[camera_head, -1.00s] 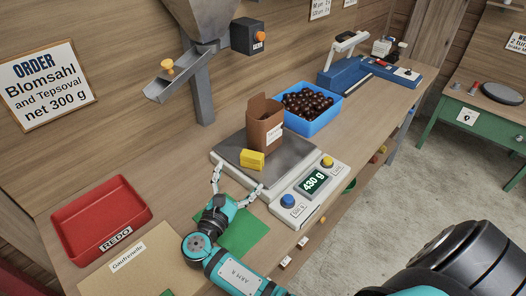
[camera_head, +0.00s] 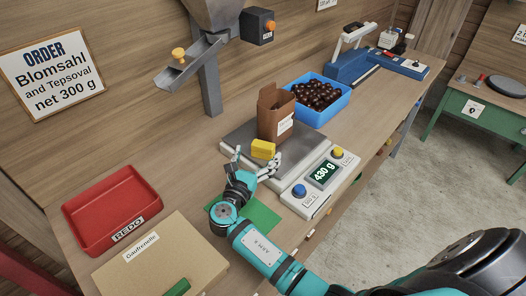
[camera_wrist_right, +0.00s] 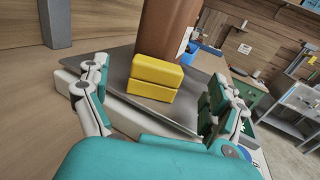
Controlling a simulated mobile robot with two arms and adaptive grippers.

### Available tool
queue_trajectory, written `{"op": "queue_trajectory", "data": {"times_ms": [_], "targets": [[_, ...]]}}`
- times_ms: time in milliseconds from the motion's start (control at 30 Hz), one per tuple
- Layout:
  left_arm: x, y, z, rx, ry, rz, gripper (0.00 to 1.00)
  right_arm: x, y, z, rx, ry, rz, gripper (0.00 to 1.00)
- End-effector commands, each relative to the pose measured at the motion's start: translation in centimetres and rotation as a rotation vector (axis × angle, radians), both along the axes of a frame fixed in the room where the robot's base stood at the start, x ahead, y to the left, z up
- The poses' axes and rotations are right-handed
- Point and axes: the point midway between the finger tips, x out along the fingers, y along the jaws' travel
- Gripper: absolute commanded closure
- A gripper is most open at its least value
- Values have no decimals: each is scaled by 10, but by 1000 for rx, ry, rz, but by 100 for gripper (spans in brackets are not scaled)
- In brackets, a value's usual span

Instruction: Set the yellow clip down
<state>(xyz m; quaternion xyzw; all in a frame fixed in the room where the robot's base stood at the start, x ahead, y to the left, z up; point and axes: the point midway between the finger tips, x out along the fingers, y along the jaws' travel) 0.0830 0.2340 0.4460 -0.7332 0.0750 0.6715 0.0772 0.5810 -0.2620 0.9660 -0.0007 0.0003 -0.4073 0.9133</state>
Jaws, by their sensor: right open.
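The yellow clip (camera_head: 263,149) is a two-part block on the grey scale plate (camera_head: 236,143), just in front of the open brown paper bag (camera_head: 273,118). It also shows in the right wrist view (camera_wrist_right: 153,78), centred ahead of my fingers. My right gripper (camera_head: 258,158) is open, with one finger on each side of the clip's near end. In the right wrist view, gaps show between the clip and both fingers (camera_wrist_right: 155,92). The scale (camera_head: 318,185) reads 430 g. My left gripper is not in view.
A blue bin (camera_head: 324,113) of chestnuts stands behind the bag. A red REDO tray (camera_head: 108,243) and a cardboard box (camera_head: 140,268) are at the left. A metal chute (camera_head: 190,65) hangs above the bench. Bare wood lies between the red tray and the scale.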

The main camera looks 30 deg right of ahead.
Motion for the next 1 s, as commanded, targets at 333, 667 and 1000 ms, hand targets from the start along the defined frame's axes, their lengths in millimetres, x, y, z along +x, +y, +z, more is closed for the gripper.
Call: {"op": "queue_trajectory", "data": {"times_ms": [333, 667, 1000], "targets": [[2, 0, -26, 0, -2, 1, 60, 32, -33, -1, 0, -3, -1, 6], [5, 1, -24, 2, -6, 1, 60, 32, -34, 0, 1, -1, 0, 21], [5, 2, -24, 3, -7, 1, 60, 32, -34, 0, 1, -1, 0, 61]]}}
